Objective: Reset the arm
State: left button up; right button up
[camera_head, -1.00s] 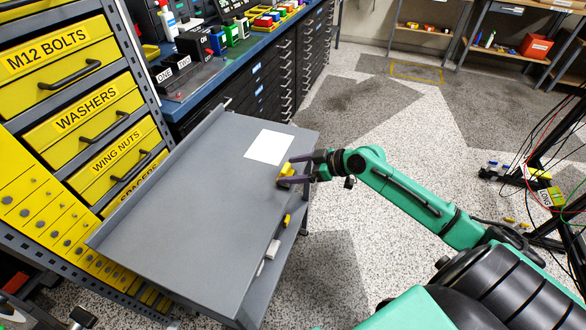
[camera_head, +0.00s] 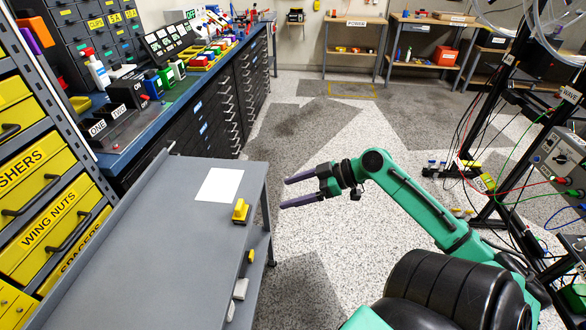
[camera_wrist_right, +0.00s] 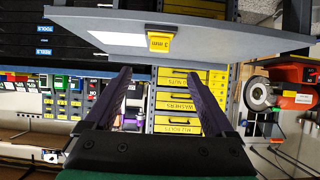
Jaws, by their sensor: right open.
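My right gripper (camera_head: 283,192) is open and empty, held out over the floor just right of the grey cart. Its two dark fingers point left, with a clear gap between them. In the right wrist view the open fingers (camera_wrist_right: 162,78) also show nothing between them. A yellow block (camera_head: 241,211) stands on the cart top (camera_head: 150,250) near its right edge, beside a white sheet (camera_head: 219,185). It is apart from the gripper. In the right wrist view the yellow block (camera_wrist_right: 160,42) carries a "3 mm" label. My left gripper is not in view.
Yellow labelled drawers (camera_head: 52,216) stand at the left. A blue-topped workbench (camera_head: 185,95) with several small items runs behind the cart. Shelves (camera_head: 425,45) line the back. A black frame with cables (camera_head: 500,150) stands at the right. Floor between is clear.

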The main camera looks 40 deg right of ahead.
jog(key=shift+d, duration=0.1)
dwell(0.4)
jog(key=d+f+m+h+p, duration=0.1)
jog(key=d+f+m+h, duration=0.3)
jog(key=d+f, duration=0.45)
jog(key=s+d+f+m+g+h+p, duration=0.1)
jog(key=s+f+m, duration=0.1)
jog(key=s+f, duration=0.35)
jog(key=s+d+f+m+g+h, duration=0.1)
jog(key=s+f+m, duration=0.1)
jog(key=f, duration=0.7)
jog(key=s+d+f+m+g+h+p, duration=0.1)
jog(key=s+d+f+m+h, duration=0.15)
jog(key=f, duration=0.45)
jog(key=s+a+f+g, duration=0.3)
jog(key=s+a+f, duration=0.4)
jog(key=s+f, duration=0.35)
jog(key=s+a+f+n+g+p, duration=0.2)
jog(key=s+a+f+n, duration=0.2)
jog(key=s+a, duration=0.6)
jog(key=a+f, duration=0.2)
jog(key=a, duration=0.1)
jog(key=shift+a, duration=0.3)
jog(key=shift+f+n, duration=0.1)
jog(key=shift+n, duration=0.15)
